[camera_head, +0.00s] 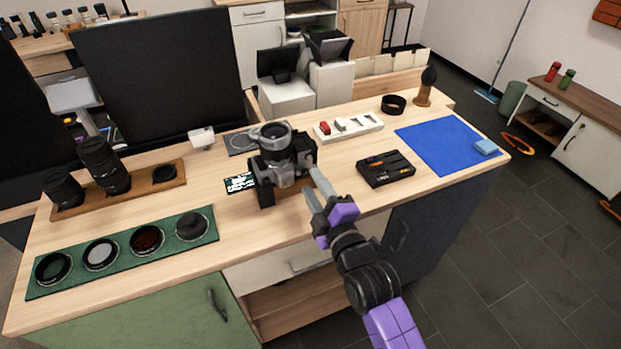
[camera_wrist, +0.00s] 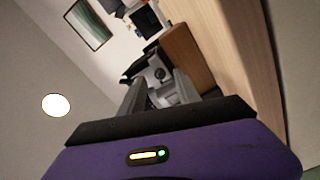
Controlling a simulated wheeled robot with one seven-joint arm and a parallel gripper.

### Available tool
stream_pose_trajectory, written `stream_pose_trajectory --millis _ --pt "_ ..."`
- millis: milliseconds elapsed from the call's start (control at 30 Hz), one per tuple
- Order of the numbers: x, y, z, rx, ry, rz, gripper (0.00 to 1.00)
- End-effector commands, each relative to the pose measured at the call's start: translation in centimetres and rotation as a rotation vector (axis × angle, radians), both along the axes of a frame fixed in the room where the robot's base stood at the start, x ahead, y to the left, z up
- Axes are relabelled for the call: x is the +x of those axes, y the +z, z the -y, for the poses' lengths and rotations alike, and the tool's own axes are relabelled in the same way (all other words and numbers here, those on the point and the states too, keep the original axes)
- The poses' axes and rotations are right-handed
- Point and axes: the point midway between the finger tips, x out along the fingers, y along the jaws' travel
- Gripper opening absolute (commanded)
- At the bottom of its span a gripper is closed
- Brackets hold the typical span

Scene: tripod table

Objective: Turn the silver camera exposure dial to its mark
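A black and silver camera (camera_head: 284,172) stands near the middle of the wooden table (camera_head: 345,170), on a low brown base. A round grey ring with a dark centre (camera_head: 274,135) is on its upper side. I cannot tell which part is the exposure dial, and its mark is not readable. My gripper (camera_head: 309,179) reaches in from the front right, its fingers apart with a gap between them, close to the camera's right side. Whether a finger touches it is unclear. In the wrist view the camera (camera_wrist: 154,70) is just beyond the two fingers (camera_wrist: 158,92), partly hidden by them.
A green mat (camera_head: 130,262) with several round lenses or filters lies front left. A wooden tray (camera_head: 140,188) with lenses stands behind it. A black tray (camera_head: 385,168), a white holder (camera_head: 349,128) and a blue mat (camera_head: 447,150) lie to the right. A dark screen (camera_head: 160,75) rises behind.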

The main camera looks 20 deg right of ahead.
Motion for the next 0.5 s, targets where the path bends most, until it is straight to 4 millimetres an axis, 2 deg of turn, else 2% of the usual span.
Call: stream_pose_trajectory --millis 200,500 --pt "2.0 0.0 0.0 0.000 0.000 0.000 0.39" --pt "2.3 0.0 0.0 0.001 0.000 0.000 0.39"
